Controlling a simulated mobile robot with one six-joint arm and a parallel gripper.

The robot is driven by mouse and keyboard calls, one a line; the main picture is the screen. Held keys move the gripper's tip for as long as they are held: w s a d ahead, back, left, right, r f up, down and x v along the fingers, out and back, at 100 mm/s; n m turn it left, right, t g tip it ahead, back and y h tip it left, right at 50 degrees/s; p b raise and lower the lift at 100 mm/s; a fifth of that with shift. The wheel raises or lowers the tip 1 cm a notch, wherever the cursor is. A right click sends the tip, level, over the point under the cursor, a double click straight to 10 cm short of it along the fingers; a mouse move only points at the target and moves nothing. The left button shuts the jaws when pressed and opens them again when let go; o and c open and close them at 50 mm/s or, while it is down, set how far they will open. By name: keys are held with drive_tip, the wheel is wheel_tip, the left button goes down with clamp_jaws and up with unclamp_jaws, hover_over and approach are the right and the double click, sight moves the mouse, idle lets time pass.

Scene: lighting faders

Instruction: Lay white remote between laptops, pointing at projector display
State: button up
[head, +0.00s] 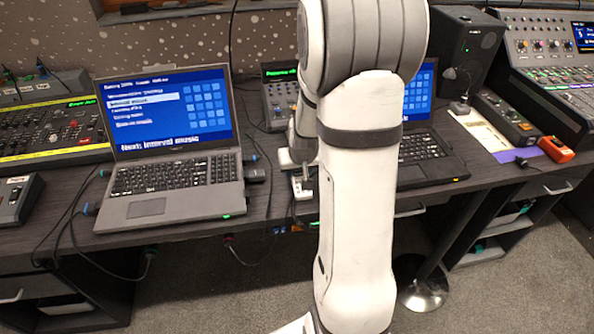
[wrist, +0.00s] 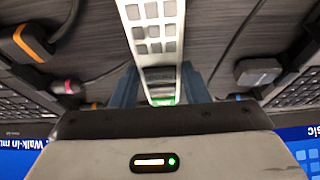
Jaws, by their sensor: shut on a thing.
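The white remote (wrist: 152,28) with grey buttons runs up out of the top of the wrist view. My gripper (wrist: 158,85) is shut on its near end, one blue-grey finger on each side. In the head view a small white part of the remote (head: 301,188) shows beside my arm, over the desk between the laptops. The left laptop (head: 175,175) and the right laptop (head: 430,158) are open with blue screens. A small unit with a green-lit display (head: 281,74), apparently the projector display, stands behind the gap. My arm hides part of the gap; contact with the desk is unclear.
Cables and plugs (wrist: 33,42) lie on both sides of the remote. A dark adapter (head: 255,175) sits beside the left laptop. A mixer (head: 50,130) stands at left, a speaker (head: 465,50) at back right. The desk's front edge (head: 270,212) is close.

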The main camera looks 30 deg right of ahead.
drive_tip(key=o, duration=1.1)
drive_tip(key=shift+c, duration=0.2)
drive_tip(key=shift+r+p, duration=0.35)
drive_tip(key=shift+r, duration=0.2)
drive_tip(key=p+v, duration=0.1)
drive_tip(key=v, duration=1)
drive_tip(key=s+a+r+n+g+y, duration=0.1)
drive_tip(key=s+a+r+n+g, duration=0.1)
drive_tip(key=s+a, duration=1.1)
wheel_tip(320, 180, up, 3)
drive_tip(key=shift+s+a+f+n, duration=0.25)
drive_tip(key=shift+s+n, duration=0.35)
drive_tip(key=shift+s, duration=0.2)
drive_tip(key=shift+r, duration=0.1)
